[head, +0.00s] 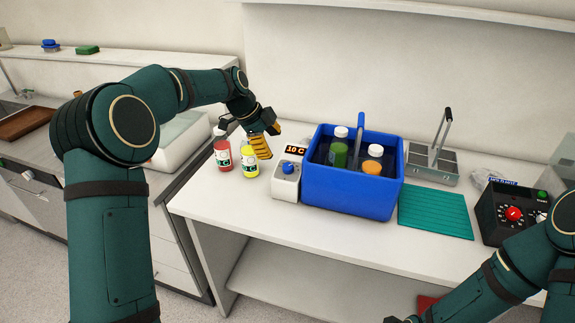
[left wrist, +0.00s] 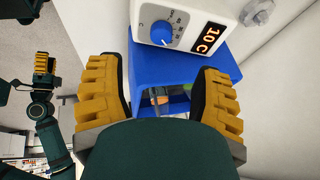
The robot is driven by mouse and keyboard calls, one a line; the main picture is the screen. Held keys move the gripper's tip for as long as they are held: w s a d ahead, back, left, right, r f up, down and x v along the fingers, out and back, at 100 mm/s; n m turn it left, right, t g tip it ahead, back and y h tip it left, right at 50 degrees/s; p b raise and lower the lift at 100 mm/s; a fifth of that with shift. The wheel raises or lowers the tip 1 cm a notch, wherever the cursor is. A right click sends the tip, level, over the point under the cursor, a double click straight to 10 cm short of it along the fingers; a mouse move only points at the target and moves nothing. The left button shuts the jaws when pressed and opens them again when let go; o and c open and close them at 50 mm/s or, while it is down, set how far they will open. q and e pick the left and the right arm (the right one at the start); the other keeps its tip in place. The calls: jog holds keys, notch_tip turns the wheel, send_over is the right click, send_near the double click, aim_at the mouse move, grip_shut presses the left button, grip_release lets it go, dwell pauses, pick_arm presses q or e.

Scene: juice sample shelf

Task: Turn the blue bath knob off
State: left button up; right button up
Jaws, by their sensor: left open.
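The blue bath knob (head: 288,168) is on the front of a small white control box (head: 286,183) at the left end of the blue bath (head: 345,196). In the left wrist view the knob (left wrist: 162,32) sits on a dial with printed marks, beside a lit display reading 10 C (left wrist: 210,38). My left gripper (head: 265,136) is open and empty, above and left of the box, apart from the knob. My right gripper (left wrist: 45,75) shows small at the left of the left wrist view; its jaw state is unclear.
A red bottle (head: 222,155) and a yellow bottle (head: 250,163) stand close left of the box. The bath holds a green bottle (head: 338,153) and an orange one (head: 372,165). A teal mat (head: 435,213) and a black device (head: 500,215) lie to the right.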

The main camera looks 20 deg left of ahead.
aim_at(287, 166)
pick_arm(q)
jog(key=x, duration=1)
jog(key=shift+w+d+f+b, duration=0.1)
jog(key=shift+w+f+b, duration=0.1)
jog(key=shift+f+b, duration=0.2)
grip_shut()
